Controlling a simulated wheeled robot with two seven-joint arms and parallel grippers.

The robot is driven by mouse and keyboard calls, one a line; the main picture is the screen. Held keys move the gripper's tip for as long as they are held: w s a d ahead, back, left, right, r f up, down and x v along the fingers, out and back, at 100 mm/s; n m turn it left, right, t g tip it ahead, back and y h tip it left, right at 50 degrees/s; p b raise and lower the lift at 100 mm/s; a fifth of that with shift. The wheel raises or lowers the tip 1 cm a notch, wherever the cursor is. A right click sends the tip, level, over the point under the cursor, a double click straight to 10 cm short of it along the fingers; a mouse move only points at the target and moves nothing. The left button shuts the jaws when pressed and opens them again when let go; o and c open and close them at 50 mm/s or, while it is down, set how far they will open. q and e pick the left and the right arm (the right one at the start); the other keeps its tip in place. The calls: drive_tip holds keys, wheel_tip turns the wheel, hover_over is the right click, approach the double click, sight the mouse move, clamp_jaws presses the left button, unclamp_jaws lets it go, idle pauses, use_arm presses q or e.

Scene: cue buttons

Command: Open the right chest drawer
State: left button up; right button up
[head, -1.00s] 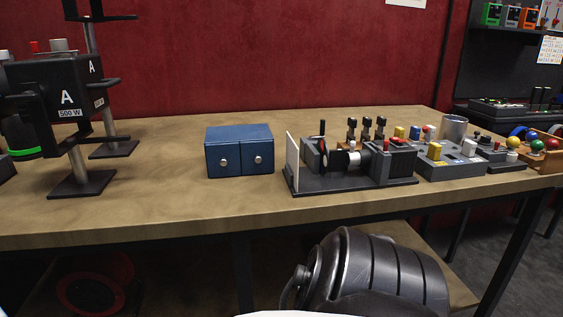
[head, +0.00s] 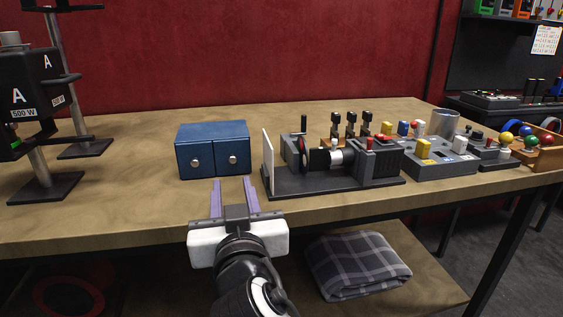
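A small blue chest (head: 212,129) stands on the workbench, left of the middle, with two drawers side by side. The right drawer (head: 233,159) and the left drawer (head: 196,163) each have a round silver knob and look shut. My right gripper (head: 232,184) is in front of the chest, over the bench's front edge. Its two purple fingers are spread apart, point toward the drawers and hold nothing. It looks apart from the right drawer's knob. My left gripper is not in view.
A dark device with a white panel (head: 268,162) stands just right of the chest. Several control boxes (head: 440,157) stand farther right. Black lamp stands (head: 46,187) are at the left. A folded plaid cloth (head: 356,265) lies on the lower shelf. The bench (head: 120,199) is clear left of the chest.

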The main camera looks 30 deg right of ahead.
sight(233, 160)
drive_tip(key=shift+w+d, duration=0.3)
drive_tip(key=shift+w, duration=0.05)
drive_tip(key=x, duration=0.9)
drive_tip(key=shift+w+d, duration=0.15)
drive_tip(key=shift+d, duration=0.05)
drive_tip(key=shift+f, duration=0.1)
clamp_jaws()
